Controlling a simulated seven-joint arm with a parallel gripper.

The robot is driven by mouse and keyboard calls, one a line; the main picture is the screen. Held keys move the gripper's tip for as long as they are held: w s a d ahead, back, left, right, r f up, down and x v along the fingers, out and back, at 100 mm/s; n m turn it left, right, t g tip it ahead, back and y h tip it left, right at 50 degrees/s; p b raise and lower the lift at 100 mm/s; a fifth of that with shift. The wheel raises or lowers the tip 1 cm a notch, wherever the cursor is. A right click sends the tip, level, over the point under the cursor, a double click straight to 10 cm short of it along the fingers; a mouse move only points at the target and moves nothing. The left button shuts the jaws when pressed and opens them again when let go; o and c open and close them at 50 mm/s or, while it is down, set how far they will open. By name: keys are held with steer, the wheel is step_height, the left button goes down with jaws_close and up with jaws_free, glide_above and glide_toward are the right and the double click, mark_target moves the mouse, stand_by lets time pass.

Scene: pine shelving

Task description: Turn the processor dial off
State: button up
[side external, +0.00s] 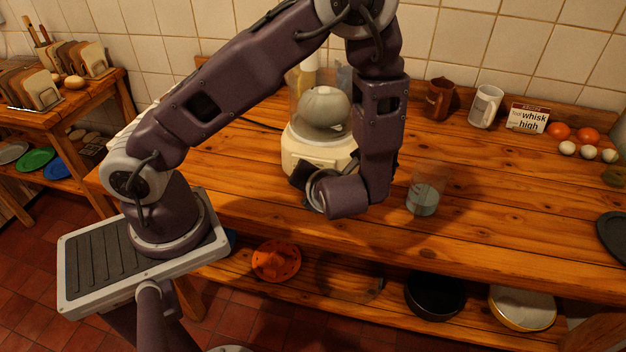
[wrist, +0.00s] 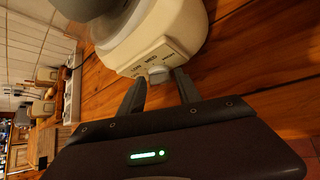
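The processor (side external: 305,155) is a cream base with a grey-and-clear bowl on top, standing on the pine table behind my gripper. In the wrist view its cream base (wrist: 175,35) fills the upper middle. The small pale dial (wrist: 158,74) is on its front face, below small printed labels. My gripper (wrist: 160,76) is open, with one dark fingertip on each side of the dial. I cannot tell whether either fingertip touches it. In the side view my wrist hides the fingers and the dial.
A clear glass (side external: 424,195) stands right of my wrist. A brown mug (side external: 439,99), a white mug (side external: 486,106), a sign (side external: 528,118) and tomatoes (side external: 588,134) stand along the back. Pans (side external: 435,296) sit on the lower shelf.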

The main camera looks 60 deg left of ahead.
steer(key=v, duration=0.7)
steer(key=s+r+n+t+h, duration=0.1)
steer(key=s+r+n+h, duration=0.4)
steer(key=r+n, duration=0.4)
steer(key=s+d+r+n+t+h, duration=0.1)
steer(key=s+r+n+h, duration=0.3)
steer(key=r+n, duration=0.5)
steer(key=s+n, duration=0.2)
steer(key=n, duration=0.9)
steer(key=shift+s+d+h, duration=0.2)
steer(key=shift+d+h, duration=0.05)
steer(key=shift+h, duration=0.15)
